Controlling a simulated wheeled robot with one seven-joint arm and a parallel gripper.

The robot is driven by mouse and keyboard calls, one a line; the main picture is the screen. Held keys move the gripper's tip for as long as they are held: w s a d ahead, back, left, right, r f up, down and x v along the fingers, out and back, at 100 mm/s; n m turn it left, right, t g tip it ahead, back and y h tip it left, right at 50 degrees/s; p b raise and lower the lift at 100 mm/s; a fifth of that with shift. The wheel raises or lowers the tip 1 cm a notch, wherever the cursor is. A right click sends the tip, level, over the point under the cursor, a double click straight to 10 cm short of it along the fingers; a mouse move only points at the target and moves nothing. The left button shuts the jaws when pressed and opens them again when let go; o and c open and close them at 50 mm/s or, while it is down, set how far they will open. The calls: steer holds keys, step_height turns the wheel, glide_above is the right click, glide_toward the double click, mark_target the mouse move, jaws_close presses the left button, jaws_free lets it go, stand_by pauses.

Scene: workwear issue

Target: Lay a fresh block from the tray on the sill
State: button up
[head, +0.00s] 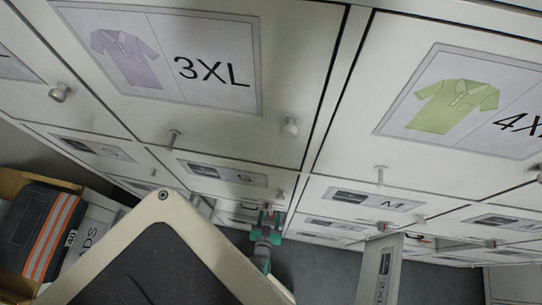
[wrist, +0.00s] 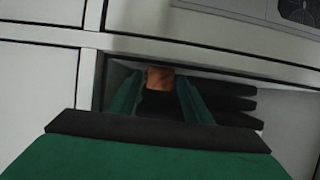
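In the head view my gripper (head: 268,222) is at the pale cabinet front, low in the middle, with green fingers. A small reddish-brown block (wrist: 160,77) is between its fingertips in the wrist view, and the fingers look closed on its sides. The fingertips are in front of an open compartment holding several dark folded or rolled items (wrist: 228,104). I cannot tell whether the block touches anything there. The sill cannot be made out clearly, and I cannot identify a tray.
Pale cabinet doors with knobs fill the head view, including a 3XL door (head: 285,60) and a 4X-labelled door (head: 350,90). A labelled panel (head: 378,280) stands out at lower right. A dark garment with orange stripes (head: 45,235) is in a box at left.

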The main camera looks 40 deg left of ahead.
steer(key=shift+d+r, duration=0.15)
steer(key=v, duration=1.1)
steer(key=shift+s+r, duration=0.2)
steer(key=shift+s, duration=0.15)
steer(key=shift+d+r, duration=0.1)
steer(key=shift+d, duration=0.05)
steer(key=d+r+m+t+h, duration=0.1)
steer(key=d+r, duration=0.3)
steer(key=r, duration=0.9)
steer(key=d+r+m+t+h, duration=0.1)
steer(key=d+r+m+h, duration=0.2)
steer(key=r, duration=1)
steer(key=d+r+m+t+h, duration=0.2)
steer(key=d+r, duration=0.5)
steer(key=r, duration=0.6)
steer(key=shift+r+h, duration=0.35)
steer(key=shift+h, duration=0.25)
steer(key=shift+w, duration=0.15)
steer(key=shift+c, duration=0.4)
steer(key=shift+c, duration=1.4)
steer(key=shift+a, duration=0.2)
